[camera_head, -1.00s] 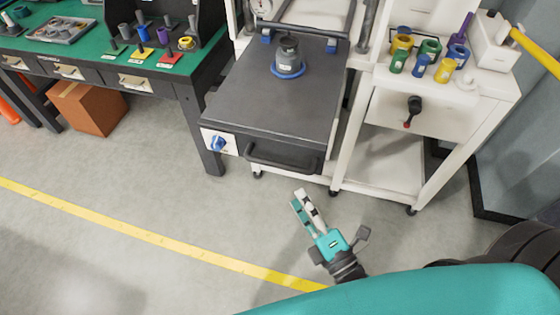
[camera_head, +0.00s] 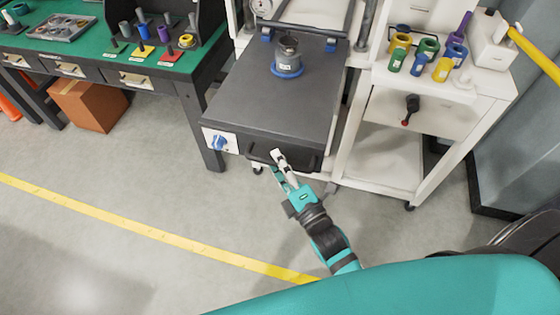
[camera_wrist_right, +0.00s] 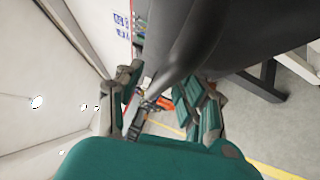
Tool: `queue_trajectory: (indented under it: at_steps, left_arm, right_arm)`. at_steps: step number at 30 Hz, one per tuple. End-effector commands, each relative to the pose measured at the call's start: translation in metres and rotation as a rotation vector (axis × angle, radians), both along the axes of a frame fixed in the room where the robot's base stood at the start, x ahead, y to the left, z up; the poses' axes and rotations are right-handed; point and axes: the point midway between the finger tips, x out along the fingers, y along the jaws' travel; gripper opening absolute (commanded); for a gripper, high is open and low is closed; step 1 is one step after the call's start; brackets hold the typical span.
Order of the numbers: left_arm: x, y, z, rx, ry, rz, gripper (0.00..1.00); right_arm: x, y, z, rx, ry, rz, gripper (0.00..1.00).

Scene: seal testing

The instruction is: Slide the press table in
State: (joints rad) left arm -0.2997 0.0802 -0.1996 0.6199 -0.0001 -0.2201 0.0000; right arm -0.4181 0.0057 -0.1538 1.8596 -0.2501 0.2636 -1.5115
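The press table (camera_head: 255,95) is a dark grey slab jutting out from the white press frame, with a black bar handle (camera_head: 312,161) along its front edge. A grey cylindrical part in a blue ring (camera_head: 287,68) stands on the slab. My left gripper is not in view.
A white side cabinet (camera_head: 384,160) with coloured rings on top stands right of the press table. A green-topped workbench (camera_head: 100,55) is at the left, with a brown box (camera_head: 90,105) below. The floor in front is clear, with a yellow line (camera_head: 150,233).

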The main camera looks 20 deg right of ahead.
Motion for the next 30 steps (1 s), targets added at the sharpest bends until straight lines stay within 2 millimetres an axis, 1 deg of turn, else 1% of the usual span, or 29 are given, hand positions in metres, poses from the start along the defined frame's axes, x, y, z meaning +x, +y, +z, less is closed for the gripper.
queue_trajectory:
  at_steps: [5, 12, 14, 26, 30]
  left_arm:
    - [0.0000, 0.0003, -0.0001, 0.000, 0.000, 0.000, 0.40]
    - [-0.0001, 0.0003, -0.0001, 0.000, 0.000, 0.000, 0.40]
    - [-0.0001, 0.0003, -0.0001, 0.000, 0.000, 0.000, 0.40]
    - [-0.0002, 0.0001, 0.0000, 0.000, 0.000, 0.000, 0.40]
    - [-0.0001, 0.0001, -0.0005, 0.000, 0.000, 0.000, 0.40]
  right_arm:
    - [0.0000, 0.0001, 0.0000, 0.001, 0.000, 0.000, 0.38]
    - [-0.0001, 0.0000, 0.0001, 0.001, 0.000, 0.000, 0.07]
    - [-0.0001, 0.0000, 0.0003, 0.001, -0.001, 0.000, 0.00]
    - [0.0000, 0.0000, 0.0012, 0.002, -0.003, 0.001, 0.00]
    - [0.0041, -0.0025, 0.0018, 0.003, -0.005, 0.000, 0.00]
